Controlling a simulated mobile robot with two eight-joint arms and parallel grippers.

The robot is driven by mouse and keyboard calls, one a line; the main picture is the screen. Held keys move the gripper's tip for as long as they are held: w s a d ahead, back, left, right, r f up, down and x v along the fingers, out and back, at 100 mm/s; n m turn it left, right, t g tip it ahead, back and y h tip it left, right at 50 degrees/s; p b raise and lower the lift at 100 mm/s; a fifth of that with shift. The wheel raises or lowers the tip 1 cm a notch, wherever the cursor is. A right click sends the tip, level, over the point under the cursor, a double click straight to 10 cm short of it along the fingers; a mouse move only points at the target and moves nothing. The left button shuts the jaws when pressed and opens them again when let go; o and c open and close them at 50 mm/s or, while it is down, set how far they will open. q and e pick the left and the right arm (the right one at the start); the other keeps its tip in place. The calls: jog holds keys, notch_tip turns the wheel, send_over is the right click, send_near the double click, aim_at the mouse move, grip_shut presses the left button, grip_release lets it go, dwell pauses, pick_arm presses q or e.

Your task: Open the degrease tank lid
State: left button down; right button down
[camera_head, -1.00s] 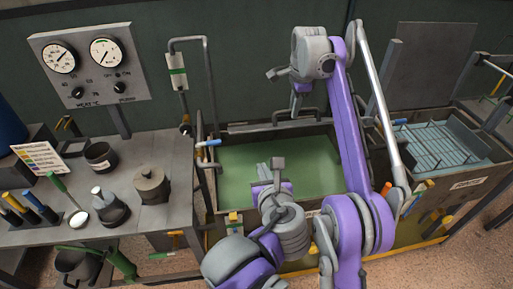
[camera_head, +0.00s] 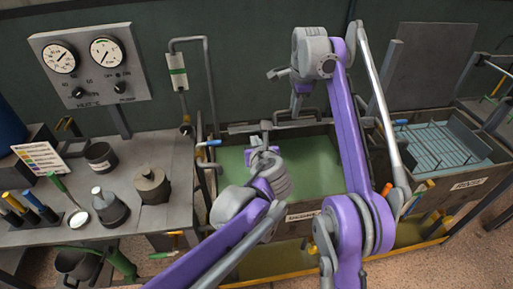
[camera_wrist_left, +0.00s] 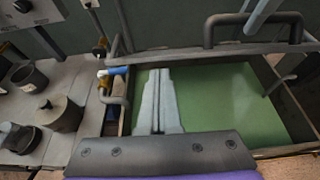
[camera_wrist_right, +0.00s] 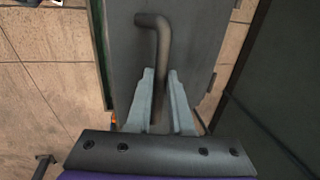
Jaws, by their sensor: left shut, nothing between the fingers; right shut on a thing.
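The degrease tank (camera_head: 300,216) is the middle tank, with green liquid (camera_head: 315,165) showing. Its grey lid (camera_head: 242,127) shows as a narrow strip along the tank's back edge, with an arched handle (camera_wrist_left: 255,18) in the left wrist view. My right gripper (camera_wrist_right: 160,72) is shut on the dark bent bar of the handle, in front of a grey panel. In the head view this gripper (camera_head: 299,104) is partly hidden by its own arm. My left gripper (camera_head: 265,128) is shut and empty, above the liquid near the lid strip; its closed fingers show in the left wrist view (camera_wrist_left: 160,72).
A workbench with a lidded pot (camera_head: 152,184) and a dark cup (camera_head: 102,157) stands at left. A blue-handled valve (camera_head: 208,143) and pipe stand by the tank's left edge. A second tank (camera_head: 470,184) with a rack and raised lid (camera_head: 430,63) is at right.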

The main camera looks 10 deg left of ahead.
jog(key=shift+w+a+f, duration=0.1)
pick_arm(q)
jog(key=shift+w+a+r, duration=0.2)
jog(key=shift+w+r, duration=0.2)
jog(key=shift+r, duration=0.15)
jog(key=shift+w+a+r, duration=0.15)
jog(key=shift+w+r, duration=0.25)
jog(key=shift+r, duration=0.1)
jog(key=shift+w+a, duration=0.1)
jog(key=shift+w, duration=0.15)
pick_arm(e)
jog(key=c, duration=0.8)
grip_release()
pick_arm(q)
jog(key=shift+r, duration=0.1)
pick_arm(e)
jog(key=shift+f, duration=0.1)
